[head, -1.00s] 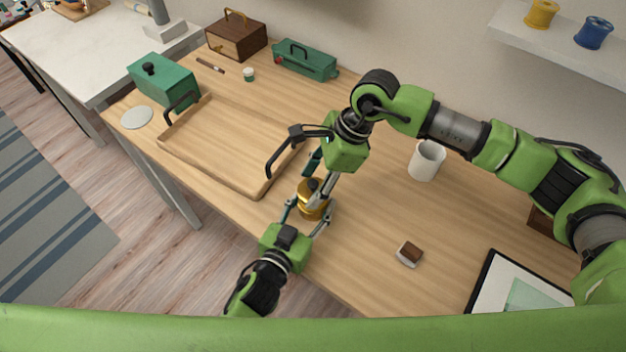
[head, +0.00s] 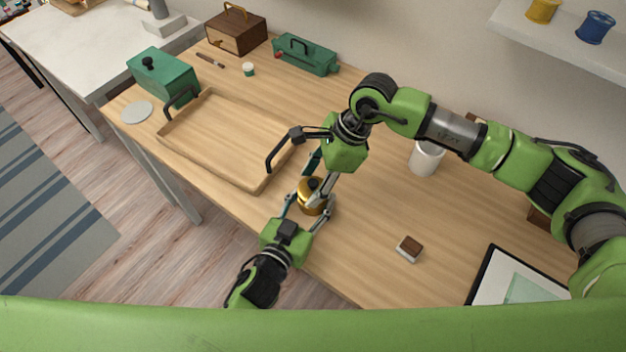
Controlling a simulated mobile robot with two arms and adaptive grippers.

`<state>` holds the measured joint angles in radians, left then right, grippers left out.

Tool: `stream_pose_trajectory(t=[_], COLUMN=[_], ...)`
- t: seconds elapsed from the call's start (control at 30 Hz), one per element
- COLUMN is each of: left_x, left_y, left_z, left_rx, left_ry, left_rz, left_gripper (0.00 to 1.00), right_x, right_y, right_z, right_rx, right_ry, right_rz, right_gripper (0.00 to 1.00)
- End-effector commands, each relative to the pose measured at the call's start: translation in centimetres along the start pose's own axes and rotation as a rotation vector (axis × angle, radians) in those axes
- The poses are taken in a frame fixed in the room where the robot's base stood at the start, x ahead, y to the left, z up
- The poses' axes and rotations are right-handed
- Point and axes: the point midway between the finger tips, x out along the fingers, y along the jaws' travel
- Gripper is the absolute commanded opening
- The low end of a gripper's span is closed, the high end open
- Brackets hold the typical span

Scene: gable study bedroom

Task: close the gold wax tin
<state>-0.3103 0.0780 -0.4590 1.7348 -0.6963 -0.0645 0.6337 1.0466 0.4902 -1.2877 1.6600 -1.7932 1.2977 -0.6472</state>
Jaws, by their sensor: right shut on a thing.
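The gold wax tin (head: 312,204) stands near the front edge of the wooden desk, with a dark knob on its lid (head: 311,185). My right gripper (head: 317,181) reaches down from above and is shut on the lid, its fingers at either side of the top. The lid sits at the top of the tin; whether it is fully seated cannot be seen. My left gripper (head: 308,208) comes from the front, with one finger at each side of the tin's body. Whether its fingers press on the tin is too small to tell.
A wooden tray (head: 225,145) with dark handles lies left of the tin. A white mug (head: 426,158) stands to the right at the back, and a small brown-and-white block (head: 409,249) lies to the right. A framed picture (head: 515,285) lies at the right front.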

Motion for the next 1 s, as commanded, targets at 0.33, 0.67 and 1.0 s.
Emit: stream_pose_trajectory(t=[0.33,0.67,1.0], left_x=[0.0,0.0,0.0], left_y=[0.0,0.0,0.0], left_z=[0.0,0.0,0.0], left_rx=[0.000,0.000,0.000], left_ry=[0.000,0.000,0.000], left_rz=[0.000,0.000,0.000], left_gripper=[0.09,0.09,0.09], right_x=[0.5,1.2,1.2], right_y=[0.0,0.0,0.0], right_z=[-0.2,-0.5,-0.5], right_rx=[0.000,0.000,0.000], right_ry=[-0.001,0.000,0.000], right_rz=[0.000,0.001,0.001], right_gripper=[0.34,0.34,0.69])
